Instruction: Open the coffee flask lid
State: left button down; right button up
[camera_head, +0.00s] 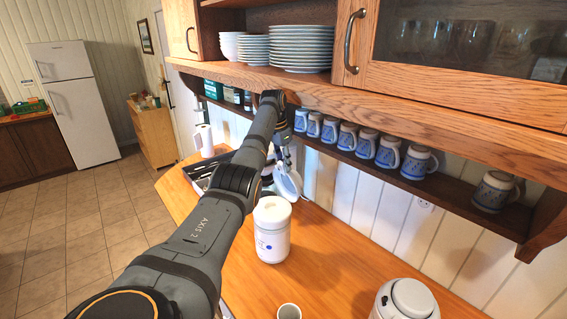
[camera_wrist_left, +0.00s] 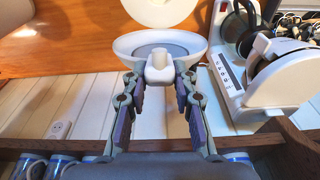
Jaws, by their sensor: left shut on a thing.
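A white, dish-shaped lid with a grey disc inside (camera_wrist_left: 112,45) has a white tab at its near edge. In the wrist view my left gripper (camera_wrist_left: 158,80) is shut on that tab, one finger on each side. In the head view the lid (camera_head: 289,185) shows as a tilted white disc just below my left gripper (camera_head: 286,163). A white coffee machine (camera_wrist_left: 228,85) stands beside it, largely hidden behind my arm in the head view. I cannot tell whether the lid is joined to a flask. My right gripper is not in view.
A white canister (camera_head: 272,243) stands on the wooden counter (camera_head: 335,270), with a small cup (camera_head: 289,312) and another white container (camera_head: 405,302) nearer. Blue-and-white mugs (camera_head: 387,152) line the low shelf (camera_head: 455,197) close to my gripper. The counter between canister and wall is clear.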

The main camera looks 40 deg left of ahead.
pick_arm(q)
jog(key=shift+f, duration=0.2)
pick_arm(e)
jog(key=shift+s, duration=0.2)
pick_arm(q)
jog(key=c, duration=1.4)
grip_release()
jog(key=shift+o, duration=1.8)
jog(key=shift+w, duration=0.15)
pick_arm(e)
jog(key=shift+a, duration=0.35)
pick_arm(q)
jog(key=shift+r, duration=0.4)
jog(key=r, duration=0.4)
jog(key=s+r, duration=0.1)
jog(key=r, duration=0.1)
jog(key=shift+s+r, duration=0.1)
jog(key=shift+r, duration=0.15)
jog(key=shift+a, duration=0.1)
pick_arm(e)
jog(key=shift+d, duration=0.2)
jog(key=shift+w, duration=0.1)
